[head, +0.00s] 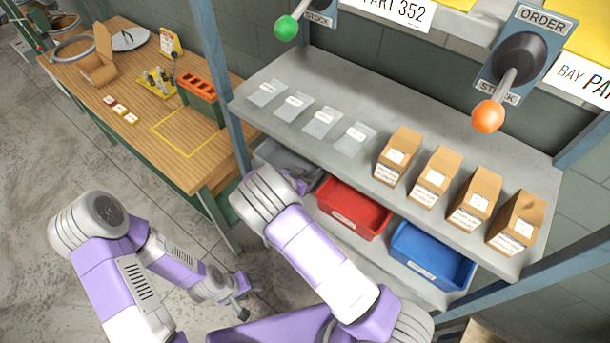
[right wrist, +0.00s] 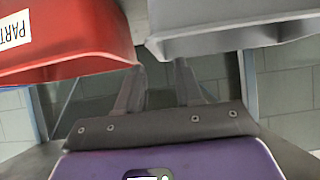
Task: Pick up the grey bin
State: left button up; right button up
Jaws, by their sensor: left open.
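The grey bin (head: 287,160) sits on the lower shelf in the head view, left of the red bin, partly hidden by my right arm. It also shows at the upper right of the right wrist view (right wrist: 235,35). My right gripper (right wrist: 160,70) has its two fingers apart, with nothing visible between them. The fingers point toward the gap between the red and grey bins; I cannot tell whether they touch either. In the head view my right arm's wrist hides most of that gripper. My left gripper (head: 245,298) is open and low over the floor, away from the bins.
The red bin (head: 353,207) and blue bin (head: 432,255) stand right of the grey bin. The shelf above (head: 300,85) holds several clear bags and cardboard boxes. A blue post (head: 222,90) stands left of the grey bin, beside a wooden workbench (head: 150,90).

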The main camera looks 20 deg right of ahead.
jog(key=x, duration=0.7)
jog(key=shift+w+f, duration=0.1)
jog(key=shift+w, duration=0.05)
jog(key=shift+c, duration=0.2)
